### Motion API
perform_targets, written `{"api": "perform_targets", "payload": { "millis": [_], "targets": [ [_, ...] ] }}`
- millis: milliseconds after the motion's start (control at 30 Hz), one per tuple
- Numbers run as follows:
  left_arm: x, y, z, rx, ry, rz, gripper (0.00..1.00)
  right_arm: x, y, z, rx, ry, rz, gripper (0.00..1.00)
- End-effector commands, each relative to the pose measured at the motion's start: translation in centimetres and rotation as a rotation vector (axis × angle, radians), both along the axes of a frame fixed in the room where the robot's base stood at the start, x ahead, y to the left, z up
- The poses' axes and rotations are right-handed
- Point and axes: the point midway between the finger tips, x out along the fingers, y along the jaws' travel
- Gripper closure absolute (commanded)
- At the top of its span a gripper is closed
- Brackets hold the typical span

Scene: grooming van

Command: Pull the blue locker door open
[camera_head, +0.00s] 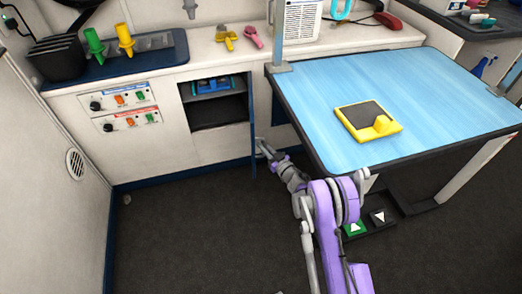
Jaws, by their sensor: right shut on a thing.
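The blue locker door (253,115) shows nearly edge-on as a narrow dark blue upright strip at the right side of the open locker (213,114). It stands swung out from the cabinet front. My right gripper (262,148) is at the lower part of the door, on its right side, shut on it. The handle is too small and too hidden by the gripper to make out. My left gripper is not in view.
A blue grooming table (440,100) with a yellow-framed pad (368,121) stands close to the right of the door and above my right arm. Inside the locker is a blue item (212,84) on the upper shelf.

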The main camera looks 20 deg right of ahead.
Motion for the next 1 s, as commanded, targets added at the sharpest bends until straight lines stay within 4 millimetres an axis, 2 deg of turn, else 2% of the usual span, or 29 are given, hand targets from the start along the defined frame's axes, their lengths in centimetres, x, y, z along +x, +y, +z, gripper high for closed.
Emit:
{"api": "perform_targets", "payload": {
  "millis": [500, 533, 600, 867, 1000],
  "targets": [
    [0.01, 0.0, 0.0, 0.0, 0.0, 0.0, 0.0, 0.25, -0.27, 0.03, 0.001, -0.001, 0.007, 1.0],
    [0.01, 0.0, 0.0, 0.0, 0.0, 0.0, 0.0, 0.25, -0.27, 0.03, 0.001, -0.001, 0.007, 0.82],
    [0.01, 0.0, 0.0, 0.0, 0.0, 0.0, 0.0, 0.25, -0.27, 0.03, 0.001, -0.001, 0.007, 0.73],
    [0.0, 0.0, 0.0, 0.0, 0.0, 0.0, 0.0, 0.2, -0.28, 0.01, 0.0, -0.001, 0.006, 0.73],
    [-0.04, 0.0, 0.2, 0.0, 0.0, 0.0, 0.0, -0.71, -0.59, 0.03, 0.0, 0.0, 0.005, 0.73]
  ]
}}
